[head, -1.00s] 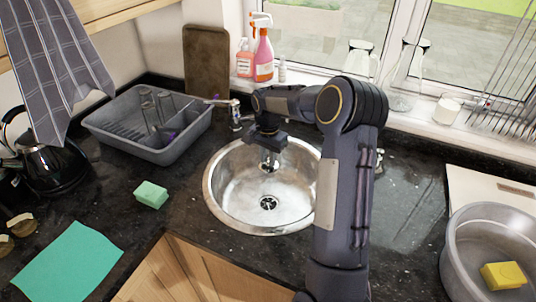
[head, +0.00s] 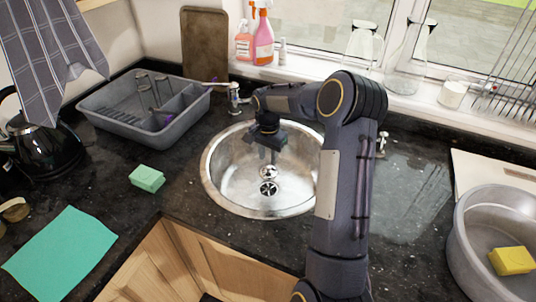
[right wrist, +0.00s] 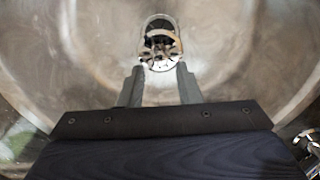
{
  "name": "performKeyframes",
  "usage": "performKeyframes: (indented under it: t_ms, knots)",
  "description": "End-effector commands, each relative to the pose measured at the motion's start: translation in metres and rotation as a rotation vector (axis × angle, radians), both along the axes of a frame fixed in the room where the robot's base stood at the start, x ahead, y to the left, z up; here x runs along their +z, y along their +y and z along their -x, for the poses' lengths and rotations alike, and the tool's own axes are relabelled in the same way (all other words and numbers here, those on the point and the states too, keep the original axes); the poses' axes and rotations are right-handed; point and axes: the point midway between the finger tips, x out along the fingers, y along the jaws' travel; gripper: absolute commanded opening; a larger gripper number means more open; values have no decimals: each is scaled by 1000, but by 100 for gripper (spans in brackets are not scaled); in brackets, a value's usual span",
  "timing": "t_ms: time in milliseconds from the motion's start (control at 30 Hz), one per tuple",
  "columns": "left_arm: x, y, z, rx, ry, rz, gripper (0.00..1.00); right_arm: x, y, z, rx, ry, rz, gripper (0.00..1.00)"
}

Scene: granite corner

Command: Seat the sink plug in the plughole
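My right gripper (head: 272,152) points down into the round steel sink (head: 226,172). Its fingers are shut on the silver sink plug (head: 267,172), held at the fingertips. In the head view the plug appears just above and slightly behind the dark plughole (head: 268,188) in the sink floor. In the right wrist view the plug (right wrist: 161,62) sits between the two fingertips, and the plughole (right wrist: 158,24) shows partly beyond it. The exact gap between plug and plughole is hard to judge. My left gripper is not in view.
A tap (head: 235,98) stands behind the sink. A grey dish rack (head: 125,125) and green sponge (head: 147,178) are to the left. A grey basin (head: 465,255) with a yellow sponge (head: 512,260) is at the right. Glassware lines the windowsill.

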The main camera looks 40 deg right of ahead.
Motion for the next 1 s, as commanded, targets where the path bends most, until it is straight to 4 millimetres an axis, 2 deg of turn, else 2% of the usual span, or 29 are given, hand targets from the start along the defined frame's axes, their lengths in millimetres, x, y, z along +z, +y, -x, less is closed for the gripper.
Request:
performKeyframes:
  t_ms: [33, 100, 733, 867, 1000]
  knots:
    - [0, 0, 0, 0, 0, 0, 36, 0, 0, 0, 0, 0, 0, 37]
    - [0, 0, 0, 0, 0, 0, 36, 0, 0, 0, 0, 0, 0, 45]
    - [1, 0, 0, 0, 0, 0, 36, 2, 0, 0, 0, 0, 0, 45]
    - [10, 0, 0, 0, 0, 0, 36, 14, 0, 0, -1, -1, 1, 45]
    - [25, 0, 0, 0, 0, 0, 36, 36, 0, -1, 0, -3, 1, 45]
